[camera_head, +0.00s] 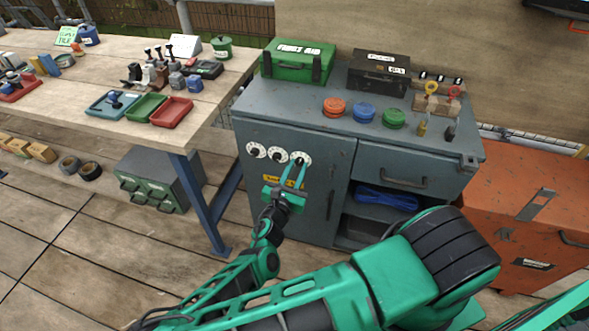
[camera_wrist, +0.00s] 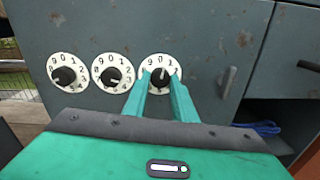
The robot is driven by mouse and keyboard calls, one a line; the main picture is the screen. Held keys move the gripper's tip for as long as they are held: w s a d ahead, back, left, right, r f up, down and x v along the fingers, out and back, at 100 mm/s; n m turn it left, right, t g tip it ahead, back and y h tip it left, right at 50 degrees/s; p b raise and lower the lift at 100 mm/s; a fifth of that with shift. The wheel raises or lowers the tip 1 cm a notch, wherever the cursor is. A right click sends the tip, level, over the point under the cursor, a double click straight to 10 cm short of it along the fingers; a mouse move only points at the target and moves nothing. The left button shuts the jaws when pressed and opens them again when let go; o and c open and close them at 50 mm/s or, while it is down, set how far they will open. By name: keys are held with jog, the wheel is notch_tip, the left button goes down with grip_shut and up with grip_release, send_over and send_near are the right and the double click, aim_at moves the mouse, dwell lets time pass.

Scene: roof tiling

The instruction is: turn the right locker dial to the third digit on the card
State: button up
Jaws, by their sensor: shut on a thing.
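The locker (camera_head: 330,160) is a grey metal cabinet with three white numbered dials with black knobs in a row. The right dial (camera_wrist: 163,69) has the digits 9, 0 and 1 along its top in the wrist view; it also shows in the head view (camera_head: 302,156). My gripper (camera_wrist: 160,76) is at the right dial, its two green fingers shut on the black knob, hiding the dial's lower part. The middle dial (camera_wrist: 113,72) and left dial (camera_wrist: 67,72) stand free to the left. I cannot pick out the card for certain in either view.
A yellow label (camera_head: 284,182) is below the dials. The locker's door handle (camera_wrist: 228,80) is just right of my fingers. A green first-aid box (camera_head: 298,61), a dark box (camera_head: 378,73) and coloured round tins (camera_head: 363,112) stand on top. A wooden workbench (camera_head: 110,60) stands at the left.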

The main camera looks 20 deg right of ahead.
jog(key=m, duration=0.5)
jog(key=shift+w+a+m, duration=0.15)
jog(key=shift+m, duration=0.15)
jog(key=m, duration=0.5)
jog(key=shift+y, duration=0.3)
jog(key=shift+m, duration=0.3)
jog(key=o, duration=1)
jog(key=shift+o, duration=0.2)
